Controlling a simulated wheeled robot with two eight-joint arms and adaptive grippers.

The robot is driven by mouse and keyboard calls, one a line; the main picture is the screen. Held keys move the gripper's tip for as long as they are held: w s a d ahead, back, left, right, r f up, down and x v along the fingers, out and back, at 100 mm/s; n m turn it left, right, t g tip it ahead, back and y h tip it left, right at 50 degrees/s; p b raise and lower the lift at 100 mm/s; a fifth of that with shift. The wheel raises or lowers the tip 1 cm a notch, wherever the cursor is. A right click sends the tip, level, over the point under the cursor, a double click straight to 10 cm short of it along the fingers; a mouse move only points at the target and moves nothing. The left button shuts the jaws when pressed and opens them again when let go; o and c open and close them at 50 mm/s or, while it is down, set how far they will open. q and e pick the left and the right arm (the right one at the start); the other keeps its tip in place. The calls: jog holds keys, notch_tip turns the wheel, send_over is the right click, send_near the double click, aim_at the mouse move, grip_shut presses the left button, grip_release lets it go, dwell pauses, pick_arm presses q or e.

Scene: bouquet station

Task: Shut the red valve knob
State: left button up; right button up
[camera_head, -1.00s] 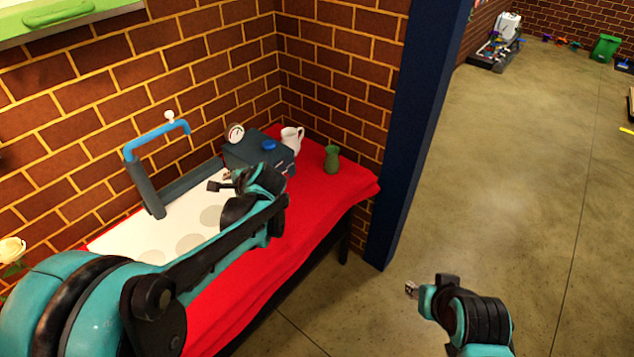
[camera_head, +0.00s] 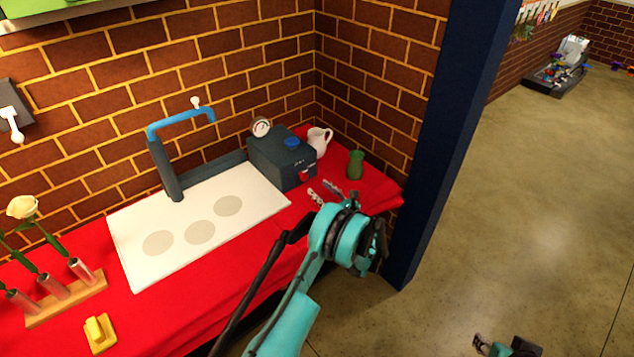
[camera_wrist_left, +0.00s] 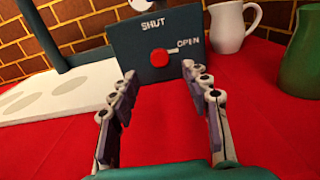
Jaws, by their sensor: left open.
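The red valve knob (camera_wrist_left: 159,57) is on the front of a dark grey box (camera_head: 265,160). In the left wrist view the box has SHUT printed above the knob and OPEN to its right. A pale pointer (camera_wrist_left: 173,50) runs from the knob to the right, towards OPEN. My left gripper (camera_wrist_left: 159,73) is open and empty. Its two fingers stand either side of the knob in that picture, apparently short of it. In the head view the left gripper (camera_head: 324,191) is in front of the box. My right gripper (camera_head: 479,343) is small at the lower right edge, its jaws unclear.
A white jug (camera_head: 318,141) and a green vase (camera_head: 355,165) stand right of the box. A white board (camera_head: 150,215) with a blue-topped pipe (camera_head: 180,121) lies left. A flower rack (camera_head: 68,299) and a yellow block (camera_head: 99,331) are on the red cloth.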

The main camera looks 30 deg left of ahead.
aim_at(306, 177)
pick_arm(q)
jog(key=b+x, duration=0.1)
jog(key=x, duration=0.4)
jog(key=shift+w+a+f+b, duration=0.1)
jog(key=shift+a+b, duration=0.2)
jog(key=shift+w+a, duration=0.3)
jog(key=shift+a, duration=0.35)
grip_shut()
